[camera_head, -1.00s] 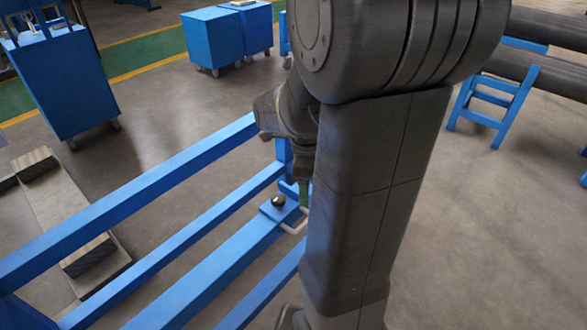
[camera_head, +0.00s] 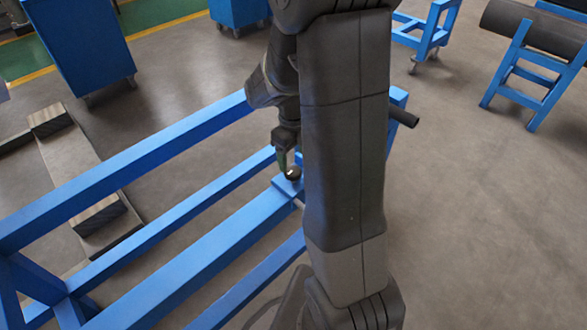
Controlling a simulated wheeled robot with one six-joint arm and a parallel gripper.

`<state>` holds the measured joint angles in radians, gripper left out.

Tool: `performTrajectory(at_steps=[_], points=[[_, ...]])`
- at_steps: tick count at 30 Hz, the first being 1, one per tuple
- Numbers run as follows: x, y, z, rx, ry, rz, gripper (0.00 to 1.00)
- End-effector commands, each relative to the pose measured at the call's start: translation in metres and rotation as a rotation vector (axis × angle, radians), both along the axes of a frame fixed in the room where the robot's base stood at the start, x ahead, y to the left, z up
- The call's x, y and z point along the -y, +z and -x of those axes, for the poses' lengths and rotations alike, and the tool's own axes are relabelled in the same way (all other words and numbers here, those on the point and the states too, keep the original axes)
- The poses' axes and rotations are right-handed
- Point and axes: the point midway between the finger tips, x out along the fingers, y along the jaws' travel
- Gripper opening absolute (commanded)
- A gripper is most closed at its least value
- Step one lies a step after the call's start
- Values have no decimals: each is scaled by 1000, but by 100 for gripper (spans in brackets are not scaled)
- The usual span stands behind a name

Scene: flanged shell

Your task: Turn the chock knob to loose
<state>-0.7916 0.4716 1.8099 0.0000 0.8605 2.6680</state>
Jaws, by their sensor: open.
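The chock knob (camera_head: 293,174) is a small dark round knob with a light glint, on a blue plate at the end of a blue beam of the frame. It is in the middle of the head view. My gripper (camera_head: 288,164) points down at the knob, with its fingertips right at or just above it. The gripper is open. My own arm hides the right side of the knob's surroundings, and I cannot tell whether a finger touches the knob.
The blue frame's long rails (camera_head: 130,172) run from lower left to the knob. A dark bar (camera_head: 403,117) sticks out at the frame's far end. A blue cabinet (camera_head: 85,45), wooden blocks (camera_head: 100,214) and a blue stand with a dark roll (camera_head: 540,35) stand around. Floor at right is clear.

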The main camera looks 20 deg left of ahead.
Motion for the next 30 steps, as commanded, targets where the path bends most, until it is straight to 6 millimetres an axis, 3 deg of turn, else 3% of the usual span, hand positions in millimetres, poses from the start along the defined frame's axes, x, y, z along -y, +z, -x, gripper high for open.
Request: performTrajectory(at_steps=[3,9,20,27,30], points=[[0,-25,0,-3,0,2,64],[0,-46,0,-2,0,2,64],[0,-50,0,0,0,0,64],[0,-50,0,0,1,-1,21],[0,-50,0,0,1,0,20]])
